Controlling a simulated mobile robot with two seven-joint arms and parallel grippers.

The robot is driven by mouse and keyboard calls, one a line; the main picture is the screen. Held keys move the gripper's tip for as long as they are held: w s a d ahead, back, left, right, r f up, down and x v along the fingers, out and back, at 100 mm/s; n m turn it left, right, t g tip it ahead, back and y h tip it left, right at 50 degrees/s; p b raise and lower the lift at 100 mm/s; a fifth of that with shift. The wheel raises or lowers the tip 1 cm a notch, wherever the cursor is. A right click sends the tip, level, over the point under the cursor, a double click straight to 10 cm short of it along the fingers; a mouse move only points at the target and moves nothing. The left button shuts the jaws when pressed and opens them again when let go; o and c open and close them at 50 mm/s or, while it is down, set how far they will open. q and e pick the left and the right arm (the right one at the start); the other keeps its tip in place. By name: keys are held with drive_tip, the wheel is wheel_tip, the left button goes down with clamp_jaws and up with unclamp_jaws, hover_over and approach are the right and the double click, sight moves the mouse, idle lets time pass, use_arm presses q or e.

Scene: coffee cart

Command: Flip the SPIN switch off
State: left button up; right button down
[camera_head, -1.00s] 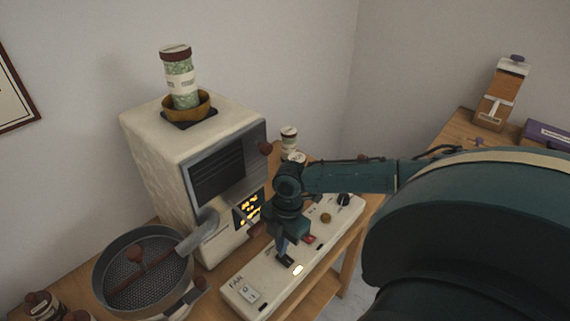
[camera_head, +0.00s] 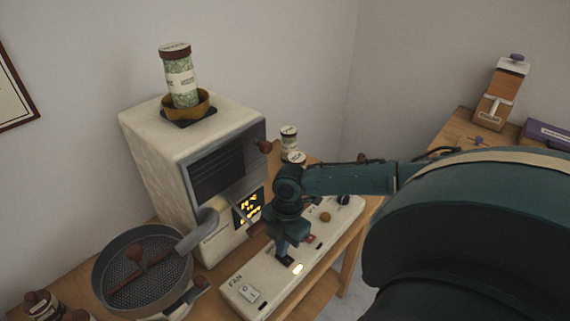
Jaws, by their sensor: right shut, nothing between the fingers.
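A long cream switch panel (camera_head: 262,275) lies on the table in front of the roaster. It carries a FAN switch (camera_head: 248,293) at its near left end, a lit yellow-white lamp (camera_head: 298,268), a red switch (camera_head: 310,239), a brass knob (camera_head: 325,217) and a black knob (camera_head: 343,199). My right gripper (camera_head: 286,260) points down onto the panel beside the lit lamp, shut and empty. It covers that part of the panel, so the SPIN switch and its label cannot be made out. My left gripper is not in view.
Another jar (camera_head: 289,139) stands behind the panel. A side table (camera_head: 456,134) is at the right.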

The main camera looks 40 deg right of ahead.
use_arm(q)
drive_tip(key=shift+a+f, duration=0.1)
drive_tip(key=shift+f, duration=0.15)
use_arm(e)
drive_tip(key=shift+w+a+f, duration=0.1)
drive_tip(key=shift+w+f, duration=0.05)
drive_tip(key=shift+f, duration=0.2)
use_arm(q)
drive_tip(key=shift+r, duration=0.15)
use_arm(e)
wheel_tip(320, 180, up, 5)
drive_tip(key=p, duration=0.5)
drive_tip(key=shift+r, duration=0.95)
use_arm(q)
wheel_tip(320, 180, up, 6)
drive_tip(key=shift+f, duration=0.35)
use_arm(e)
drive_tip(key=shift+f, duration=0.1)
